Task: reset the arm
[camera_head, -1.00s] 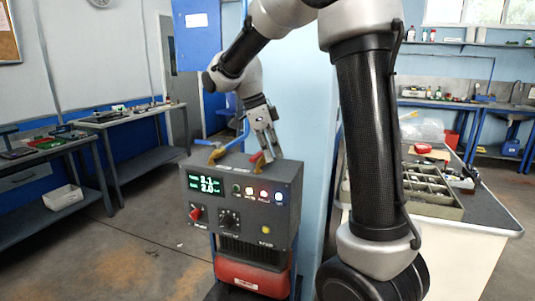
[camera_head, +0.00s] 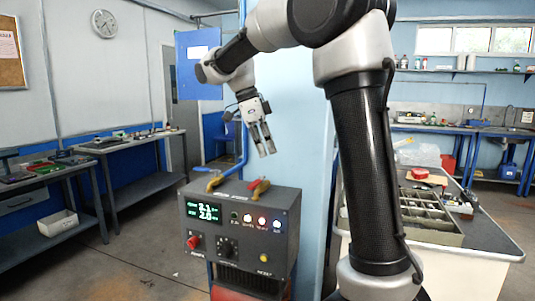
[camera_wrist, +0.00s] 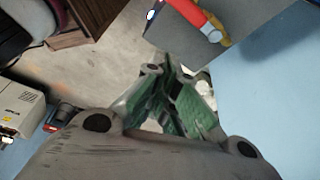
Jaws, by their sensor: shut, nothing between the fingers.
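My gripper (camera_head: 264,146) hangs fingers-down above the grey control box in the head view. It is shut and empty, apart from the box. In the wrist view my gripper (camera_wrist: 178,80) shows its fingers meeting, with green inner faces. The control box (camera_head: 240,232) has a lit green display, a red knob, a dark dial and several coloured lights. A red-handled electrode clamp (camera_head: 258,188) and a yellowish clamp (camera_head: 214,182) lie on its top. The red clamp also shows in the wrist view (camera_wrist: 198,16).
A blue pillar (camera_head: 300,120) stands just behind my gripper. A white bench with a sorting tray (camera_head: 432,218) is at the right. Workbenches (camera_head: 130,142) line the left wall. The floor (camera_head: 130,250) at left front is mostly clear.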

